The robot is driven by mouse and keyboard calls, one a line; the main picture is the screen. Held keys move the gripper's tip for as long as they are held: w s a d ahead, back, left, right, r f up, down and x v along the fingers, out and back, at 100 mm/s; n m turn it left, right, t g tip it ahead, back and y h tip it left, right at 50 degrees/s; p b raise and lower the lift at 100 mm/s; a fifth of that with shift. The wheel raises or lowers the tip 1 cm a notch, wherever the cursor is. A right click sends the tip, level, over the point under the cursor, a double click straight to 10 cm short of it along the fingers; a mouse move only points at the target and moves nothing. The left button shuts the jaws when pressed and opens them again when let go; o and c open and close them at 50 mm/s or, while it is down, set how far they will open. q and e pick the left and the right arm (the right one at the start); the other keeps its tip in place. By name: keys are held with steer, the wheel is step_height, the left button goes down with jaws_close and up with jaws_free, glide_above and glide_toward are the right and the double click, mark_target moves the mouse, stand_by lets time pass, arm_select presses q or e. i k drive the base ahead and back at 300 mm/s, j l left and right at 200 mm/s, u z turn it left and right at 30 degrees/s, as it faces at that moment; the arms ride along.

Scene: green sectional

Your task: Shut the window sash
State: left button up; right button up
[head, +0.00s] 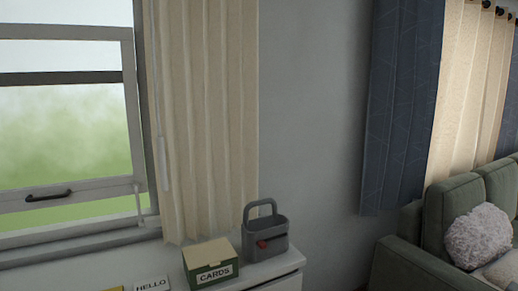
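The window sash (72,194) is a pale frame at the left of the head view. A dark handle (48,195) sits on its bottom rail. The sash's lower edge stands apart from the sill (80,248), and green outdoors shows through the gap. A thin stay (141,207) stands between the sash's lower right corner and the frame. The left part of the window is cut off by the picture edge. Neither of my grippers is in view.
A cream curtain (205,110) hangs right of the window. Below it, a white cabinet (285,268) holds a green CARDS box (210,265), a grey caddy (266,235) and a HELLO card (151,284). A green sofa (425,262) stands at the right.

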mark_target(18, 200)
steer(key=u, duration=1.35)
